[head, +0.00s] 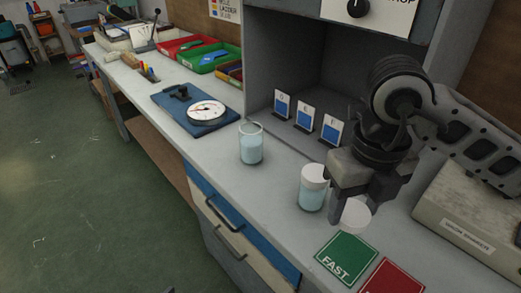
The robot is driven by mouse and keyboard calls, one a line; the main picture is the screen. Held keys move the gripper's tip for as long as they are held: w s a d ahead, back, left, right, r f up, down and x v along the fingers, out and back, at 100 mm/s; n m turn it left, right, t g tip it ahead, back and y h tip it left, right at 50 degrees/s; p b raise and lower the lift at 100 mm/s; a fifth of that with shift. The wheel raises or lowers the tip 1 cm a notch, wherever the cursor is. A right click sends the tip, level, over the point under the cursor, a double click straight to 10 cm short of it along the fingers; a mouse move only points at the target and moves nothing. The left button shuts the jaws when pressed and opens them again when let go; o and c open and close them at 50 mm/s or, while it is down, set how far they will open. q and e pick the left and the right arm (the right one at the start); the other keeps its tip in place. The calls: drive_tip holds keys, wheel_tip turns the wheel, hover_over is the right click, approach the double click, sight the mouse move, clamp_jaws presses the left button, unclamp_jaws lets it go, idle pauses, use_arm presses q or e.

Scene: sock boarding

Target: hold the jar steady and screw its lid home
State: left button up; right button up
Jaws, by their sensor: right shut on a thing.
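An open glass jar (251,146) with pale blue contents stands upright on the bench, left of my right gripper. A second jar (312,192) with pale blue contents has a white lid (315,175) on top and stands close beside the gripper's left side. My right gripper (353,197) points down and is shut on a loose white lid (355,214), which shows below its fingers. The held lid is apart from both jars; its exact height over the bench is hard to tell. My left gripper is not in view.
A green card marked FAST (346,260) and a red card (391,279) lie in front. Upright blue-and-white cards (305,117) stand behind the jars. A dial on a blue board (206,112) and red and green trays (212,58) are farther left. A grey box (470,225) stands right.

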sight(360, 204)
drive_tip(key=n, duration=0.4)
drive_tip(key=f+n, duration=0.1)
drive_tip(key=n, duration=0.1)
drive_tip(key=shift+w+d, duration=0.3)
drive_tip(key=n, duration=0.2)
drive_tip(key=shift+w+d+f+n, duration=0.15)
drive_tip(key=shift+f+n, duration=0.05)
drive_tip(key=shift+n, duration=0.2)
drive_tip(key=n, duration=0.3)
drive_tip(key=f+n, duration=0.1)
drive_tip(key=n, duration=0.1)
drive_tip(key=shift+w+d, duration=0.25)
drive_tip(key=shift+d, duration=0.05)
drive_tip(key=n, duration=0.3)
drive_tip(key=shift+w+d+f, duration=0.15)
drive_tip(key=shift+f, duration=0.05)
drive_tip(key=n, duration=0.4)
drive_tip(key=d+f+n, duration=0.1)
drive_tip(key=n, duration=0.3)
drive_tip(key=w+f+n, duration=0.1)
drive_tip(key=n, duration=0.4)
drive_tip(key=shift+d, duration=0.35)
drive_tip(key=n, duration=0.3)
drive_tip(key=shift+w+d+f+n, duration=0.15)
drive_tip(key=shift+d+f+n, duration=0.05)
drive_tip(key=shift+f+n, duration=0.1)
